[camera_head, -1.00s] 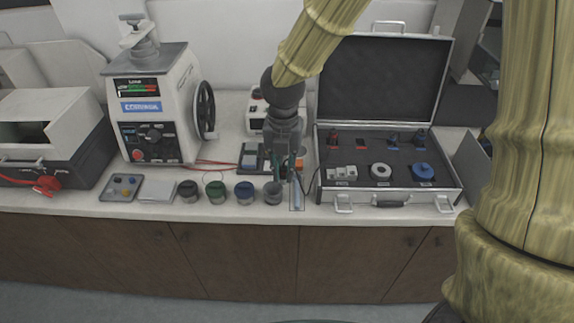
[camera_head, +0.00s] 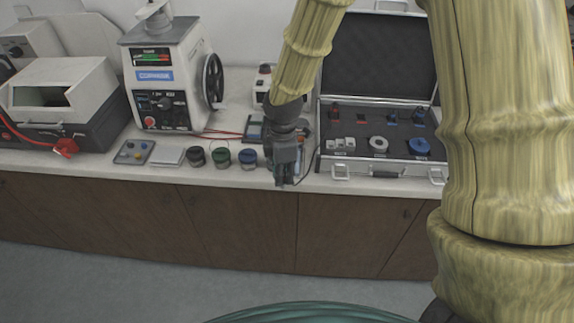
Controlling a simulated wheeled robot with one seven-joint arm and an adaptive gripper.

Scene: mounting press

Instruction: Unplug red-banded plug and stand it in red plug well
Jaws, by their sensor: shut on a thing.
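My gripper (camera_head: 283,182) points down in front of the counter's front edge, left of the open case. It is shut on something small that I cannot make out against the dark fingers. I cannot see a red band there. I cannot tell which of these is the red plug well.
The open case (camera_head: 340,172) stands right of my gripper, its lid (camera_head: 378,55) raised at the back. Red cables run behind the cups.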

